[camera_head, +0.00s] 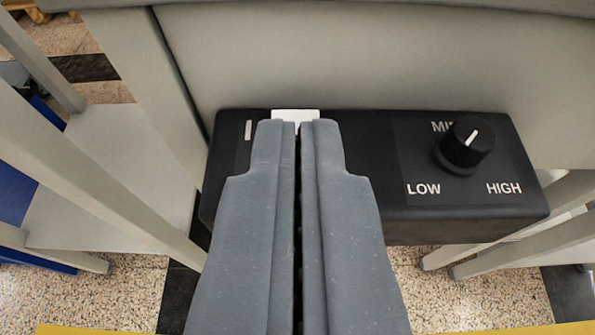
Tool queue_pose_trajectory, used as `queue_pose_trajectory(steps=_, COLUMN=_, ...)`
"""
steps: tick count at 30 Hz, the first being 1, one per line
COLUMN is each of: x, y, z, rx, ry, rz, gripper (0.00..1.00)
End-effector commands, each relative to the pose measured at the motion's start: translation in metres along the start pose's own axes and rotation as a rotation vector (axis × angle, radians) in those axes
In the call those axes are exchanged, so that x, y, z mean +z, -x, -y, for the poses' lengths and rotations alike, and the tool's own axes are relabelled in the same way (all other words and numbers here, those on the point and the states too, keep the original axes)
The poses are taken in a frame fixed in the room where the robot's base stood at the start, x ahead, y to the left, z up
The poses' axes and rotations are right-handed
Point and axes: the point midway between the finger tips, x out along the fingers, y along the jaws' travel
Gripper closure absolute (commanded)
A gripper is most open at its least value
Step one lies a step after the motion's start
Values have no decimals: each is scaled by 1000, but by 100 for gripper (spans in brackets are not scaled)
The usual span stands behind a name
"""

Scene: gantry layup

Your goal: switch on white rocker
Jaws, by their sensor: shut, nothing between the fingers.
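The white rocker (295,114) sits on the left part of a black control box (375,213). Only its far edge shows, beyond my fingertips; the rest is hidden. My gripper (298,124) is shut and empty, with its grey fingers side by side. Its tips overlap the rocker in the picture, and I cannot tell whether they touch it. A small white line mark (248,131) is on the box left of the rocker. The rocker's tilt cannot be made out.
A black knob (465,146) stands on the right of the box, with LOW, HIGH and a partly hidden MID label around it. A grey panel (350,60) rises behind the box. Pale frame legs (100,170) stand at the left, over a speckled floor (480,300).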

Motion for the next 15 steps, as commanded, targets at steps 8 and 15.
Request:
queue_pose_trajectory(steps=8, x=3, y=-39, z=0, rx=0, ry=0, rz=1, gripper=100)
queue_pose_trajectory(steps=15, x=24, y=-59, z=0, rx=0, ry=-1, rz=1, gripper=100)
